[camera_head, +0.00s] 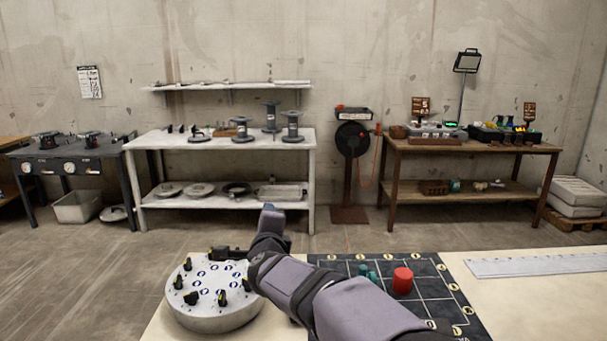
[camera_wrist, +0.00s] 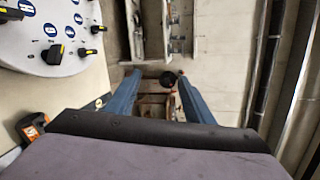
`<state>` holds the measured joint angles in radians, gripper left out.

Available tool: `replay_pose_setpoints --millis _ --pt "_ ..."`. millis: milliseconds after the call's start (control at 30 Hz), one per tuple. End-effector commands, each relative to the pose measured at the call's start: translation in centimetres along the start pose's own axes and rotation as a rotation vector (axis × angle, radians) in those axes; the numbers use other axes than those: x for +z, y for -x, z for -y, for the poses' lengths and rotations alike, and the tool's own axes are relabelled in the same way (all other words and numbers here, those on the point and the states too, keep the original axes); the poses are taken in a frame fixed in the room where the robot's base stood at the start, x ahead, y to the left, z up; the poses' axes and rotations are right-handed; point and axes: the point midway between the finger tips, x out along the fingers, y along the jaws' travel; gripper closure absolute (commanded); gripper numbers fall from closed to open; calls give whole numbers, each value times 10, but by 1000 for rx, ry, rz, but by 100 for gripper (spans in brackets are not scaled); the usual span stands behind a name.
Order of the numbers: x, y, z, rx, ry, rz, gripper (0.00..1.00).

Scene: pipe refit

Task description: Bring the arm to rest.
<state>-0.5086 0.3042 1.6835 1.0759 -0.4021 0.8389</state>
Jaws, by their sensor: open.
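My gripper (camera_wrist: 157,76) shows in the wrist view as two blue fingers standing apart, with nothing held between them. In the head view my arm reaches up from the bottom edge, between a round white panel (camera_head: 206,313) and a dark gridded mat (camera_head: 449,301). The arm's far end stands above the near table, in front of the white workbench; the gap between the fingers cannot be made out there. The round panel, with black and yellow knobs and blue marks, also fills the upper left of the wrist view (camera_wrist: 75,20).
A red cylinder (camera_head: 402,281) and small green pieces (camera_head: 368,272) stand on the mat, right of my arm. A white ruler (camera_head: 535,266) lies at the right. The white workbench (camera_head: 221,139) and a brown table (camera_head: 470,147) stand farther back, with open floor before them.

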Motion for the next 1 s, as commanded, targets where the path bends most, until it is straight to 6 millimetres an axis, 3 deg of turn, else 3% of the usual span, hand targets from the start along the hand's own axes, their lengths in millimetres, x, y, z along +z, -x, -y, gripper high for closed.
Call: replay_pose_setpoints --millis 33,67,167,300,500,700,833,1000 --pt "-14 14 8 75 153 29 52" --pt "-22 22 1 126 251 54 52" --pt "-56 61 -33 320 563 152 52" --pt "-105 130 -83 580 888 301 52" --pt "-164 239 -132 902 1175 527 52" --pt "-203 330 -155 1130 1314 725 52" --pt "-216 364 -160 1212 1353 806 52" --pt "-222 381 -164 1251 1370 849 52"
